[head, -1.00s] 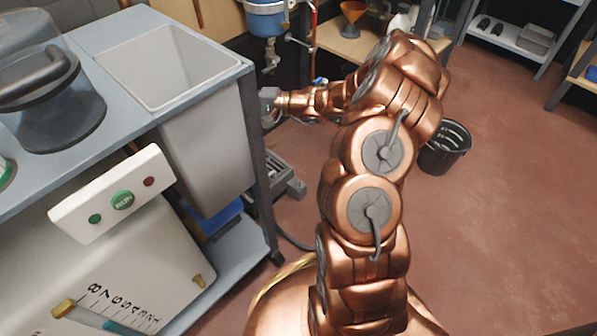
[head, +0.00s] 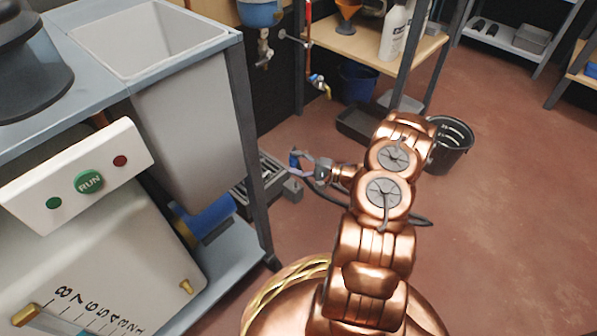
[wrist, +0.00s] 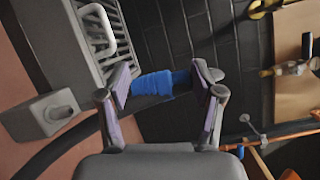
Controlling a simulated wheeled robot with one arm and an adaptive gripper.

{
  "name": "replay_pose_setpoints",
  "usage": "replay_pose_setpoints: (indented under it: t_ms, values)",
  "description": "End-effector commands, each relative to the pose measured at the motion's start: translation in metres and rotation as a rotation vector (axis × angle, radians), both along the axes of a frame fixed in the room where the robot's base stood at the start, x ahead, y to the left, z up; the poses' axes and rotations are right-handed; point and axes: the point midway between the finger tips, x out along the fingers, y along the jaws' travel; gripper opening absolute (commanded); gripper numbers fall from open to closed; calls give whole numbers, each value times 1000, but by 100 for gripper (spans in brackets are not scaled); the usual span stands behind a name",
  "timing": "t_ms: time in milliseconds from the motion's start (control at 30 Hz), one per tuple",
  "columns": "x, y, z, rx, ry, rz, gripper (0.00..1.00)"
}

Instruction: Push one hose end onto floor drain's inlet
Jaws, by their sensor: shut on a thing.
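My gripper (wrist: 163,84) is shut on the hose end, its purple pads on either side of the blue sleeve (wrist: 155,84). In the head view my gripper (head: 304,163) holds the blue sleeve (head: 294,160) low, just above the floor drain. The dark hose (wrist: 65,143) curves away at lower left in the wrist view, and a stretch (head: 420,220) shows right of my arm. The floor drain (wrist: 62,52) has a slotted grate. A grey block with a short round stub, seemingly its inlet (wrist: 55,113), stands at its side, apart from the sleeve.
The sink bench's dark leg (head: 250,150) stands close left of my gripper. A black bucket (head: 450,145) and a dark tray (head: 362,128) stand beyond my arm. A pipe tap (head: 318,82) hangs behind. The floor at right is clear.

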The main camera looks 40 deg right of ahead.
Motion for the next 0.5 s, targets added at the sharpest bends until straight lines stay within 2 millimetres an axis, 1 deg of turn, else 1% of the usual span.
replay_pose_setpoints:
  t_ms: [33, 100, 367, 500]
  values:
    - [-4, -2, -10, 5, 3, -6, 0]
    - [-7, -3, -17, 8, 6, -10, 0]
    - [-9, -4, -26, 11, 7, -16, 0]
    - [-9, -4, -35, 11, 7, -16, 0]
